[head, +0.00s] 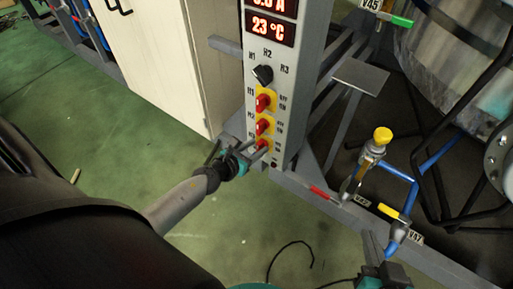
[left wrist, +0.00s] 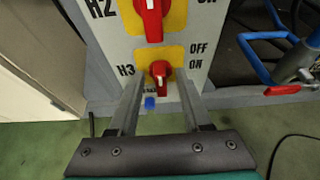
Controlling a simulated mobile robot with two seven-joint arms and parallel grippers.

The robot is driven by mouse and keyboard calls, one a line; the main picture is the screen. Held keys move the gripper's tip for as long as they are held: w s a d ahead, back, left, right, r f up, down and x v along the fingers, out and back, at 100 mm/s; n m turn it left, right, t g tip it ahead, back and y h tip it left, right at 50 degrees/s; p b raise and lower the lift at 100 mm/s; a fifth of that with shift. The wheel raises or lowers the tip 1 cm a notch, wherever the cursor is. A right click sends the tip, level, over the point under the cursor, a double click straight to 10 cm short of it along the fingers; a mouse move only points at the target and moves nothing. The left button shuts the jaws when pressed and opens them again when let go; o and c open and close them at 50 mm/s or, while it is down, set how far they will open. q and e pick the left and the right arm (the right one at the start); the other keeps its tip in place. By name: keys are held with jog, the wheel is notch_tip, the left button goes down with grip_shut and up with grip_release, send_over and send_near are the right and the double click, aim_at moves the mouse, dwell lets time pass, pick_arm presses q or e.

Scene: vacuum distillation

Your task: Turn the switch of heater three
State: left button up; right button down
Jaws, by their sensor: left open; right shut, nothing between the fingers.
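The heater three switch (left wrist: 160,73) is a red knob on a yellow plate, marked H3 with OFF and ON at its right, in the left wrist view. In the head view this switch (head: 263,145) is the lowest of the red knobs on the grey panel, partly covered by my gripper. My left gripper (head: 255,149) is open at the panel, and in the left wrist view its two fingers (left wrist: 160,85) lie on either side of the knob; contact cannot be told. My right gripper (head: 372,245) is shut and empty at the lower right, away from the panel.
The H2 switch (left wrist: 152,15) is close above. A black selector knob (head: 262,75) and a red display (head: 270,27) sit higher on the panel. A pale cabinet (head: 150,60) stands left; valves with a yellow knob (head: 382,135) and pipes are right. Green floor (head: 60,100) is open at left.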

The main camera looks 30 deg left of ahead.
pick_arm(q)
jog(key=shift+w+f, duration=0.1)
jog(key=shift+w, duration=0.15)
grip_shut()
dwell(0.3)
